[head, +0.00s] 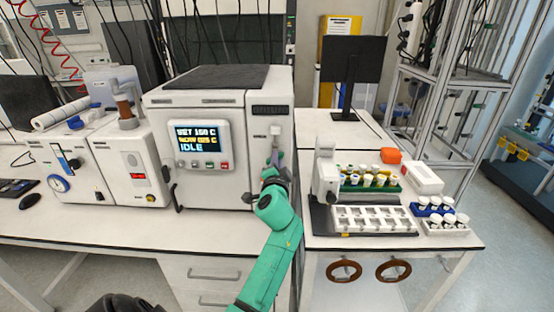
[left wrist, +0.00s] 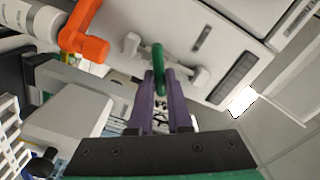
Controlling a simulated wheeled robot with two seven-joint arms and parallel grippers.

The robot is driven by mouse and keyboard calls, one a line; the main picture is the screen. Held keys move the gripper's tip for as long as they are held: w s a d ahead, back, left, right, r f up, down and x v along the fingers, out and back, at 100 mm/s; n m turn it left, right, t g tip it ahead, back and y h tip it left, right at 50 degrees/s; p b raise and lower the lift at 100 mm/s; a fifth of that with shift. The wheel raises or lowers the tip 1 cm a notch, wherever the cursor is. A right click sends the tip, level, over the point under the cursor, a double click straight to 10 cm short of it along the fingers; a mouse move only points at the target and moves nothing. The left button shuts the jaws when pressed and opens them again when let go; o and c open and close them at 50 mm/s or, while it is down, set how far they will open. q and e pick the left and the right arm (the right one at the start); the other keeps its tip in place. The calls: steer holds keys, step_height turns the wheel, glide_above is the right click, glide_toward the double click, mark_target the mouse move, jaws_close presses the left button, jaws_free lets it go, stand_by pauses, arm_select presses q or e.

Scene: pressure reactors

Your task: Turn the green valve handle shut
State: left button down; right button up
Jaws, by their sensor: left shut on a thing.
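The green valve handle (left wrist: 158,58) shows in the left wrist view as a narrow green lever in front of a pale panel with white pipe fittings (left wrist: 185,74). My left gripper (left wrist: 160,76) has its two purple fingers closed on the handle's lower end, one on each side. In the head view my left gripper (head: 276,164) is at the right front of the large white reactor (head: 228,125), below a small white fitting. There the gripper mostly hides the handle. The reactor's screen (head: 197,137) reads IDLE. My right gripper is not in view.
A smaller white device (head: 130,165) stands left of the reactor. On the right bench are a vial rack (head: 370,185), a white tray (head: 372,219), an orange box (head: 391,155) and a monitor (head: 352,60). In the wrist view an orange lever (left wrist: 82,30) is close by, upper left.

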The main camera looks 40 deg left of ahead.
arm_select(q)
steer(key=m+p, duration=0.1)
steer(key=m, duration=0.5)
steer(key=shift+r, duration=0.1)
stand_by(0.6)
steer(key=c, duration=0.9)
jaws_free()
steer(key=shift+w+a, duration=0.1)
steer(key=shift+o, duration=0.2)
steer(key=b+v, duration=0.3)
steer(key=v, duration=1.1)
steer(key=shift+f, duration=0.3)
